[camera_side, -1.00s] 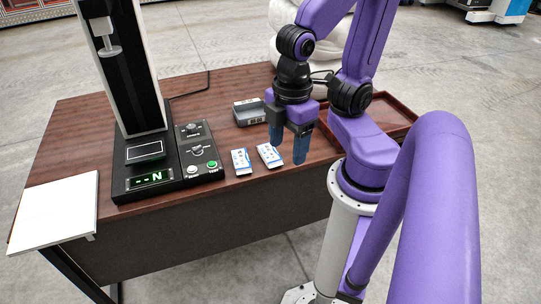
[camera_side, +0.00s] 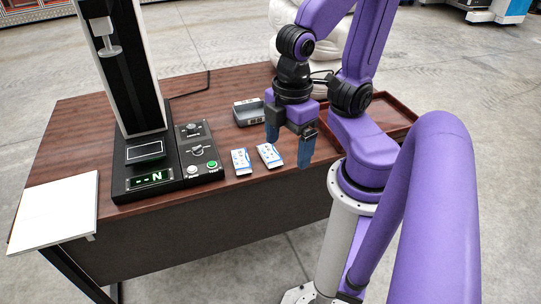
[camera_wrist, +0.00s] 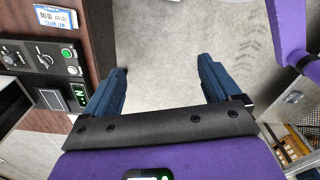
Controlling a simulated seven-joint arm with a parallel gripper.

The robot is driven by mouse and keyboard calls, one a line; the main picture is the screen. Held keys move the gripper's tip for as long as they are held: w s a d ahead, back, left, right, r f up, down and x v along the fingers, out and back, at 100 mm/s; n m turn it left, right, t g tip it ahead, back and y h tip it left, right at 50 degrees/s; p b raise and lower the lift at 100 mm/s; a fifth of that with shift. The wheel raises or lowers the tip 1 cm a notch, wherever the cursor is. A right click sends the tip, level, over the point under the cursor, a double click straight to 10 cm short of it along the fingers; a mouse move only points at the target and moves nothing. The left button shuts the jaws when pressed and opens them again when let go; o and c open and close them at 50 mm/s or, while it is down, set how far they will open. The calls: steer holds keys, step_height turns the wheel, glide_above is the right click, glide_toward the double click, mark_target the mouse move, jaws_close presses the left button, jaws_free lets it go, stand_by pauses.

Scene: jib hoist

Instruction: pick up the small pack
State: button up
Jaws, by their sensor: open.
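Two small white-and-blue packs lie flat near the table's front edge in the side view: a left pack (camera_side: 241,161) and a right pack (camera_side: 269,155). I cannot tell surely which one is the small pack. My gripper (camera_side: 289,148) is above and to the right of them, pointing down, with its blue fingers apart and nothing between them. In the wrist view my open gripper (camera_wrist: 162,72) has bare floor between its fingers. One pack (camera_wrist: 56,18) shows there at the upper left, outside the fingers.
A test stand (camera_side: 140,120) with a control box (camera_side: 199,153) stands left of the packs. A brown tray (camera_side: 398,112) is at the right. A white panel (camera_side: 54,212) sits at the table's left end.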

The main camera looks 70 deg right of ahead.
steer(key=w+d+f+n+t+h, duration=0.5)
steer(key=w+d+f+h, duration=0.8)
steer(key=d+f+h, duration=0.1)
steer(key=n+t+y, duration=0.3)
steer(key=n+t, duration=0.2)
steer(key=n, duration=0.4)
glide_toward(270, 152)
steer(key=w+d, duration=0.1)
steer(key=w, duration=0.2)
steer(key=shift+d, duration=0.4)
steer(key=shift+s+d+f, duration=0.3)
steer(key=shift+d+f, duration=0.05)
steer(key=shift+f, duration=0.15)
steer(key=shift+w+d+f, duration=0.3)
steer(key=shift+d, duration=0.05)
steer(key=shift+x, duration=1.9)
steer(key=shift+w+r, duration=0.1)
